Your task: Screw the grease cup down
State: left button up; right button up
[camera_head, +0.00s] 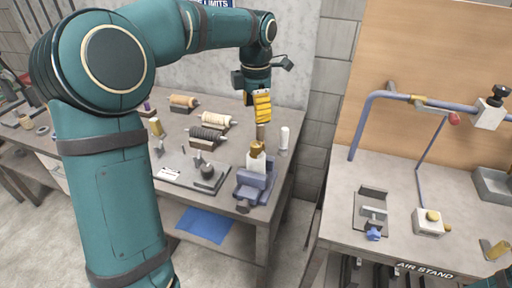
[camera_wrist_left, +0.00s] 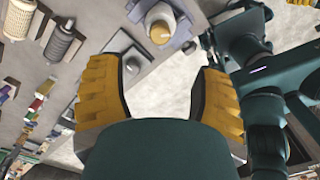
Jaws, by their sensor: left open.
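The grease cup (camera_head: 257,148) shows as a brass-coloured cap on a pale body, upright in a blue-grey vise (camera_head: 249,189) at the bench's front right corner. The cup also shows near the top of the left wrist view (camera_wrist_left: 160,31), with the vise around it. My left gripper (camera_head: 262,121) points down above the cup with yellow ribbed fingers. In the left wrist view the fingers (camera_wrist_left: 157,78) are wide apart with nothing between them, and the cup is beyond their tips. My right gripper is not in view.
A white cylinder (camera_head: 284,139) stands just right of the vise. A plate with a dark-knobbed fixture (camera_head: 207,172) lies to its left. Spools on cradles (camera_head: 206,135) are farther back. A gap separates this bench from the air stand (camera_head: 431,268) at right.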

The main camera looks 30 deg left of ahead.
aim_at(256, 143)
pick_arm(q)
notch_tip(256, 143, down, 12)
jog(key=shift+f+b, duration=0.1)
jog(key=shift+b, duration=1.1)
grip_shut()
